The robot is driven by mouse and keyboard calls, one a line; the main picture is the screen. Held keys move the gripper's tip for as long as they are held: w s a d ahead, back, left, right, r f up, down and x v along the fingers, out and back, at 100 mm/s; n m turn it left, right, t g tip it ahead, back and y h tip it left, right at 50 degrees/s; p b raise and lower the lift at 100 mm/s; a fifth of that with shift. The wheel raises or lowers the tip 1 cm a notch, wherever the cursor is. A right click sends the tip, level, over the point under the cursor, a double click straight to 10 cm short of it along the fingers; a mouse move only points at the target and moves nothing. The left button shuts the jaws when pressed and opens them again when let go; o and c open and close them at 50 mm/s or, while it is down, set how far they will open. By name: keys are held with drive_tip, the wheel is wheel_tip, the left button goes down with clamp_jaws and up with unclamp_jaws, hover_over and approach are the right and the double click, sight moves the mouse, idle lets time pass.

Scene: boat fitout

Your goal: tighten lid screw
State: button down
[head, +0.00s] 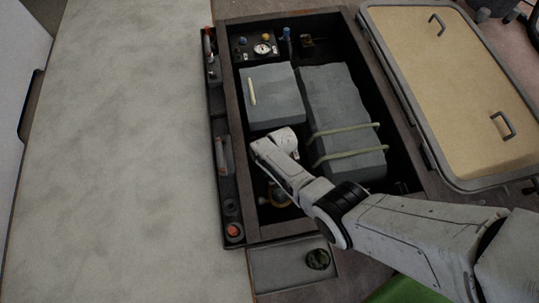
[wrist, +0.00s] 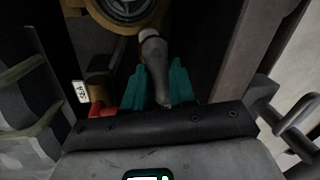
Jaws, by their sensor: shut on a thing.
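In the wrist view the two teal fingers of my gripper (wrist: 158,80) are shut on a grey, rounded metal piece (wrist: 151,50). It looks like the lid screw, though its lower part is hidden between the fingers. Its far end reaches the rim of a round brass fitting with a dark, ringed centre (wrist: 127,9), cut off by the top edge. In the head view my wrist reaches down into the open locker, and my fingers and the held piece are hidden there. A brass-coloured part (head: 279,195) shows low in the locker beside my wrist.
Two grey boxes (head: 272,95) (head: 334,100) fill much of the locker, the right one strapped. A gauge panel (head: 262,48) is at the back. A red-handled valve (wrist: 102,109) sits left of my fingers. The hatch lid (head: 455,85) lies open at right. The pale counter (head: 130,150) is clear.

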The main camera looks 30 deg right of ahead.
drive_tip(key=shift+m+p, duration=0.3)
drive_tip(key=shift+m, duration=1.3)
drive_tip(key=c, duration=0.9)
unclamp_jaws()
drive_tip(key=shift+r, duration=0.1)
drive_tip(key=r+p, duration=0.2)
drive_tip(key=r, duration=0.1)
drive_tip(key=d+r+p, duration=0.1)
drive_tip(key=r+p, duration=0.2)
drive_tip(key=r, duration=0.1)
drive_tip(key=s+d+r+p, duration=0.1)
drive_tip(key=r+p, duration=0.1)
drive_tip(key=r, duration=0.1)
drive_tip(key=shift+r+p, duration=0.2)
drive_tip(key=shift+p, duration=0.1)
